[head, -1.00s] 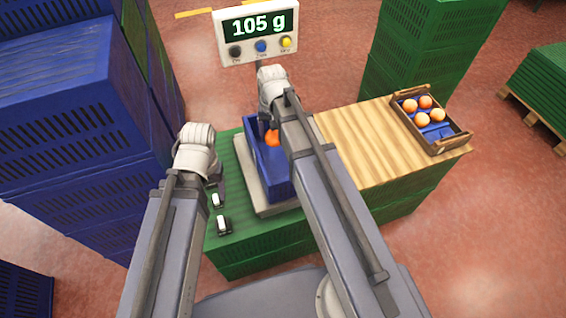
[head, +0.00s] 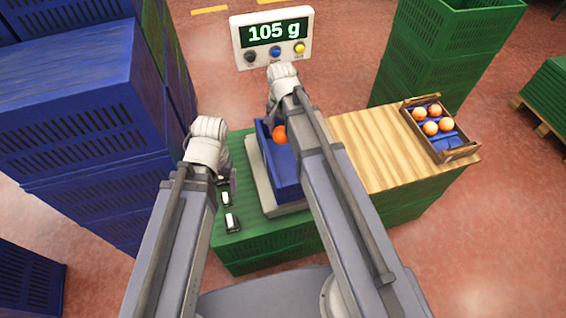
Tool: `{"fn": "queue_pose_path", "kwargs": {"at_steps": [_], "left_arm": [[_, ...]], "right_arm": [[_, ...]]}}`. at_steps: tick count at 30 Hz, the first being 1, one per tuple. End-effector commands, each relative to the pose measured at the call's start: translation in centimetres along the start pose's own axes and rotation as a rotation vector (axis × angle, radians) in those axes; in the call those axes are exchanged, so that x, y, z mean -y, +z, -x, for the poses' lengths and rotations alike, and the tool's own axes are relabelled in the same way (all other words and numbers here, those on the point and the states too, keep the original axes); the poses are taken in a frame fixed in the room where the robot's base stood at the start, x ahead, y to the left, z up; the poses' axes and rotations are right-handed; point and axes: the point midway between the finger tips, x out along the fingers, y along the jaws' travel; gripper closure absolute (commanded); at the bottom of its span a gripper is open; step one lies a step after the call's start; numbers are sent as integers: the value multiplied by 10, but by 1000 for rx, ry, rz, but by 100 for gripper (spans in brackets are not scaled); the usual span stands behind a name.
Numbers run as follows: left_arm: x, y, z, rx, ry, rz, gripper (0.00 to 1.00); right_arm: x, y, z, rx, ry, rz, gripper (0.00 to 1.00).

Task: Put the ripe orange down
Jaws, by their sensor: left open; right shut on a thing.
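The ripe orange (head: 280,134) shows at the far part of a blue crate (head: 288,182), partly covered by my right arm. The crate stands on the pale plate of a scale (head: 264,184). My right gripper (head: 275,128) is over the crate and shut on the orange; its fingers are mostly hidden by its own wrist. My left gripper (head: 224,178) is open and empty above the green surface, left of the scale. The scale's display (head: 273,35) reads 105 g.
A wooden tray (head: 463,152) with several oranges in it stands on the wooden board (head: 375,148) at the right. Tall blue crates (head: 80,120) rise at the left.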

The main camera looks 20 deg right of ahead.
Motion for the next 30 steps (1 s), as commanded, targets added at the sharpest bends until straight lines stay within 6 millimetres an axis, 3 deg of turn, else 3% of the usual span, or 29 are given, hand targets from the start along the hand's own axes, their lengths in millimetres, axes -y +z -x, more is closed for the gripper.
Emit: {"fn": "queue_pose_path", "kwargs": {"at_steps": [1, 12, 16, 23, 30], "left_arm": [[-2, -1, -20, 0, 0, 0, 15], [-8, -5, -86, 0, 0, -1, 15], [-9, -6, -97, 0, 0, -1, 15], [-9, -6, -98, 0, 0, -1, 15], [-12, -7, -126, 0, 0, -1, 15]], "right_arm": [[0, 0, -20, 0, 0, 0, 86], [0, 0, -87, 0, 0, 1, 86], [0, 0, -98, 0, 0, 1, 86], [0, 0, -99, 0, 0, 1, 86], [0, 0, -126, 0, 0, 1, 86]]}}
